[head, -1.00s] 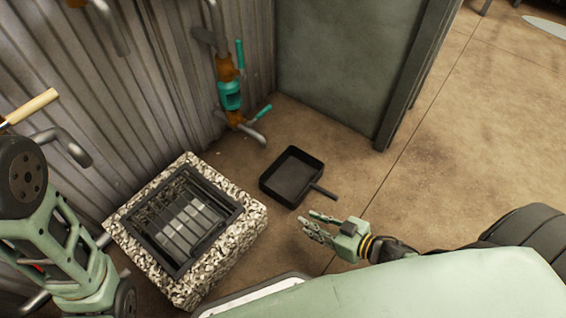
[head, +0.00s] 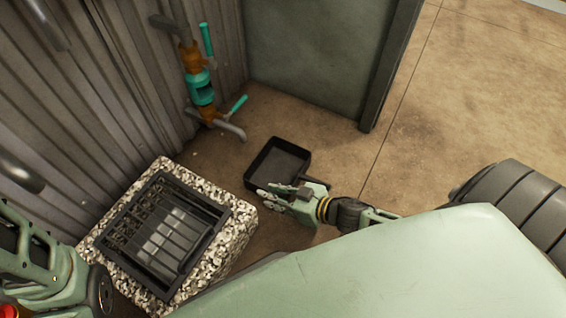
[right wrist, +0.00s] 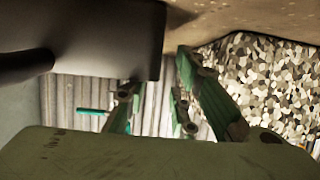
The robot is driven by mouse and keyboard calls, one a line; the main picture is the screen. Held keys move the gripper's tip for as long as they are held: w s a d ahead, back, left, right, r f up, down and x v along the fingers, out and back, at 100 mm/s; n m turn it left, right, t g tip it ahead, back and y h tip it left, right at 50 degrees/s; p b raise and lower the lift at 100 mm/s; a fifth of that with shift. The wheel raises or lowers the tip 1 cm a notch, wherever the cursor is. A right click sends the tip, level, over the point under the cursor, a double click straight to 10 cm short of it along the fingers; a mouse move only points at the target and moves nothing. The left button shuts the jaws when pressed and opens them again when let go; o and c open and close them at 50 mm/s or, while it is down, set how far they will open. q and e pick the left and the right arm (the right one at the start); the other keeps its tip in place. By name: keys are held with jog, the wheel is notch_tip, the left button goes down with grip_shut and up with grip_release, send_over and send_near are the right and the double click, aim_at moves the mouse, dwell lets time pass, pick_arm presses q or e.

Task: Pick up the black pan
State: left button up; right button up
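The black pan (head: 280,161) is square and shallow. My right gripper (head: 268,192) is at the pan's near side, left of the handle, and hides part of the near rim. In the right wrist view its fingers (right wrist: 165,95) are apart with nothing held between them. The dark pan wall (right wrist: 105,35) shows close to the left finger there; I cannot tell whether they touch. My left arm shows at the lower left, but its gripper is out of view.
A pebble-faced block (head: 232,250) with a dark metal grate (head: 165,228) stands left of my right gripper. A teal and orange valve pipe (head: 201,90) runs along the corrugated wall (head: 115,75). A dark panel (head: 310,50) stands behind the pan. Floor to the right is clear.

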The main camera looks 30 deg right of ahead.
jog(key=b+x, duration=0.2)
jog(key=x, duration=0.1)
jog(key=shift+w+d+f+b, duration=0.1)
jog(key=shift+w+f+b, duration=0.05)
jog(key=shift+f+b, duration=0.25)
jog(key=shift+w+a+b, duration=0.3)
jog(key=shift+w, duration=0.2)
grip_shut()
